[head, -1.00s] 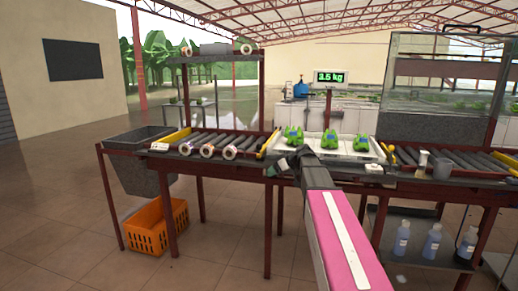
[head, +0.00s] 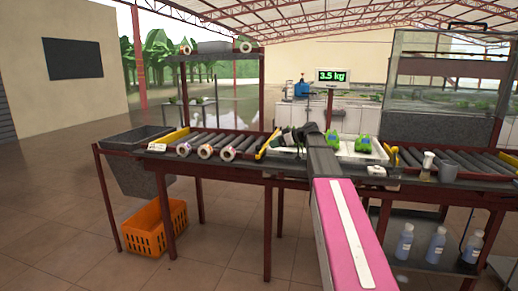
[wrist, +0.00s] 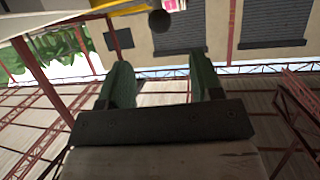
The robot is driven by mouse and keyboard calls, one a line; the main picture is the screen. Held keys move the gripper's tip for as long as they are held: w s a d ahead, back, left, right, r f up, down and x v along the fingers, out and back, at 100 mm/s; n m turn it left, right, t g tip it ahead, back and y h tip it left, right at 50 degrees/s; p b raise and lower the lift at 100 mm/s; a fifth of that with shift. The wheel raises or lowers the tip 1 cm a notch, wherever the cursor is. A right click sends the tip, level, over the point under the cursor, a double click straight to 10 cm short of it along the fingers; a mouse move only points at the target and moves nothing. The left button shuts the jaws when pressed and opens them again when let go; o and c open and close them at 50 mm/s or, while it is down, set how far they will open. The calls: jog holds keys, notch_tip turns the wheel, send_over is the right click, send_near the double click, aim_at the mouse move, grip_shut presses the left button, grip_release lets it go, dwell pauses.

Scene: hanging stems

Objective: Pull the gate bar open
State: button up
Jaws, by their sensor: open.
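A yellow bar (head: 267,144) stands across the right end of the left roller conveyor, beside the white weighing tray; I take it to be the gate bar. My gripper (head: 288,138) is above the tray's left part, just right of this bar and apart from it, with nothing visibly held. In the wrist view my gripper (wrist: 163,75) has its two green fingers spread with an empty gap. A yellow strip (wrist: 103,8) and a dark round knob (wrist: 159,21) show at the top there, beyond the fingers; whether they belong to the gate bar I cannot tell.
Two green packs (head: 363,143) show on the white tray (head: 345,156). Several rolls (head: 205,151) lie on the left rollers. Another yellow bar (head: 175,135) is at their far left end. A display reading 3.5 kg (head: 331,77) stands behind. An orange crate (head: 155,227) is on the floor.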

aim_at(258, 147)
jog(key=x, duration=1)
grip_shut()
